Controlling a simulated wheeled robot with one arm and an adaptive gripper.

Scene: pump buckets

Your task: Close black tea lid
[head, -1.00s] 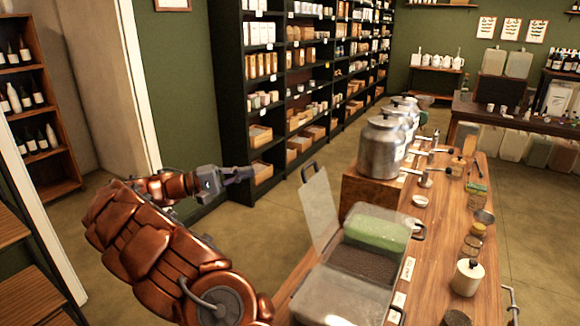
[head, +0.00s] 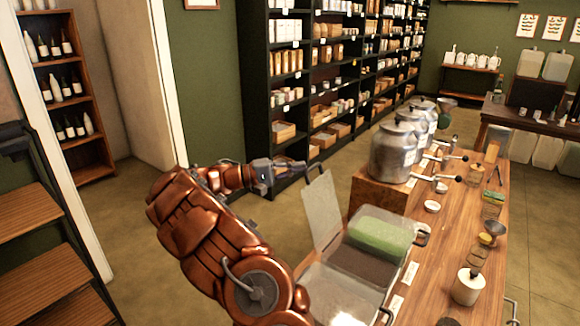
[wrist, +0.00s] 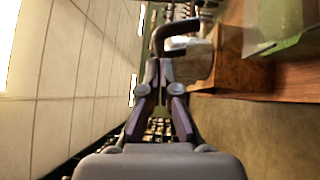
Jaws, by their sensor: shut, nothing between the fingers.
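A bin with compartments stands on the wooden counter. Its middle compartment holds dark tea (head: 360,267), uncovered. A clear lid (head: 321,212) stands raised, tilted, at the bin's left side, with a dark handle (head: 314,172) at its top edge. In the wrist view, a dark curved handle (wrist: 177,36) is just beyond the fingertips. My gripper (head: 300,165) is shut and empty, just left of the raised lid's handle; I cannot tell whether they touch. My gripper's closed fingers also show in the wrist view (wrist: 159,72).
The green compartment (head: 382,236) lies behind the dark tea, and a clear-covered compartment (head: 340,302) in front. Metal urns (head: 394,152) stand on a wooden block (head: 378,192) behind the bin. A tall black shelf (head: 258,95) is farther back. Open floor (head: 150,235) lies left.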

